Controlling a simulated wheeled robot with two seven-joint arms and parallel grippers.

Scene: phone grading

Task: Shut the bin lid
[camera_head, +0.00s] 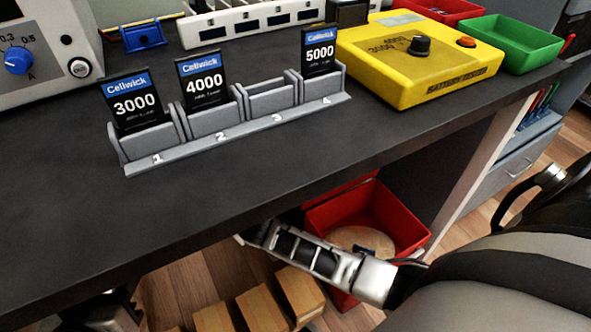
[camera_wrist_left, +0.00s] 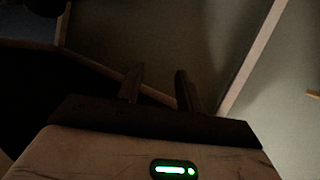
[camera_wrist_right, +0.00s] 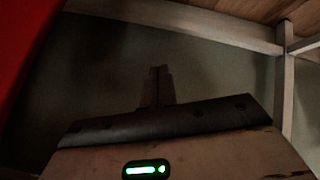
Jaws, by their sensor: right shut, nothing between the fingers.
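The red bin (camera_head: 418,236) stands on the floor under the dark table, at the lower right of the head view. Its top looks open, and a round beige thing (camera_head: 362,240) shows inside. A red strip (camera_head: 340,190) rises at its back; I cannot tell if it is the lid. My right arm crosses in front of the bin and hides part of it. My right gripper (camera_wrist_right: 161,86) is shut and empty in the right wrist view, with a red surface (camera_wrist_right: 22,45) to its left. My left gripper (camera_wrist_left: 158,88) is open and empty in its dim wrist view.
The dark tabletop (camera_head: 60,210) overhangs the bin. On it are a grey numbered rack (camera_head: 235,133) with several black cards, a yellow tester (camera_head: 400,75) and a green tray (camera_head: 520,45). Cardboard boxes (camera_head: 262,308) stand left of the bin, and a white table leg (camera_head: 475,165) to its right.

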